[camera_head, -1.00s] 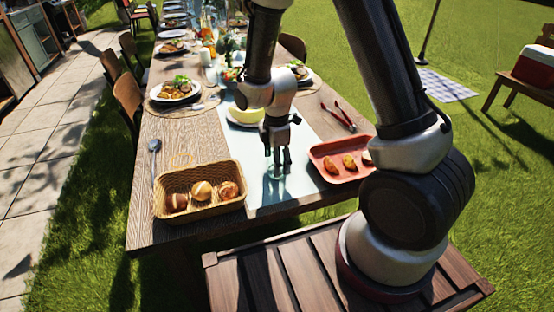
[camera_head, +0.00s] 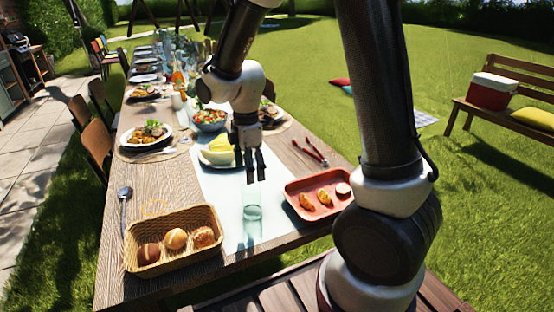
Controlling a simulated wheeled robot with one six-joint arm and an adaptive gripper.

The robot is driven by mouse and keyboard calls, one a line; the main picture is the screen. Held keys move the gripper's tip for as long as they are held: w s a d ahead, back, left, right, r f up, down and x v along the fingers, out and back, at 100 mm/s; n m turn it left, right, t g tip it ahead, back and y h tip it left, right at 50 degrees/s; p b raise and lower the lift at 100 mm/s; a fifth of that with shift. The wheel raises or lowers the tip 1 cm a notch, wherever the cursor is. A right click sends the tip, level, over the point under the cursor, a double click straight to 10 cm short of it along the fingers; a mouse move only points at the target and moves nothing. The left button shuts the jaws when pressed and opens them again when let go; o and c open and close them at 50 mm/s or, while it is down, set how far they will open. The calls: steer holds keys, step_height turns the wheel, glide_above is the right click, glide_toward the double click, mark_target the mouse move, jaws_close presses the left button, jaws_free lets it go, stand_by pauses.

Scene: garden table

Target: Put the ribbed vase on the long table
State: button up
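The ribbed vase (camera_head: 252,213) is clear, faintly green glass. It looks upright on the pale runner near the front end of the long table (camera_head: 160,205), between the bread basket and the red tray. My gripper (camera_head: 256,176) points down above the vase. Its two dark fingers are a little apart, with nothing seen held between them. The vase's upper rim is faint, so the exact gap to the fingertips is hard to judge.
A wicker basket (camera_head: 178,265) with bread stands left of the vase. A red tray (camera_head: 296,198) with pastries is to the right. A plate with yellow food (camera_head: 218,153), a salad bowl (camera_head: 210,122) and tongs (camera_head: 310,152) lie behind.

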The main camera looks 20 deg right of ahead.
steer(key=s+d+r+m+t, duration=0.1)
steer(key=s+d+r+m, duration=0.25)
steer(key=r, duration=0.25)
steer(key=s+d+r+m+t, duration=0.1)
steer(key=s+d+r+m, duration=0.25)
steer(key=d+r, duration=0.2)
steer(key=s+d+r+m+t, duration=0.1)
steer(key=s+d+r+m, duration=0.2)
steer(key=s+m, duration=0.2)
steer(key=s+d+r+m+t, duration=0.1)
steer(key=s+d+r+m, duration=0.2)
steer(key=s+m, duration=0.3)
steer(key=shift+s+r, duration=0.45)
steer(key=shift+s, duration=0.1)
steer(key=shift+c, duration=0.2)
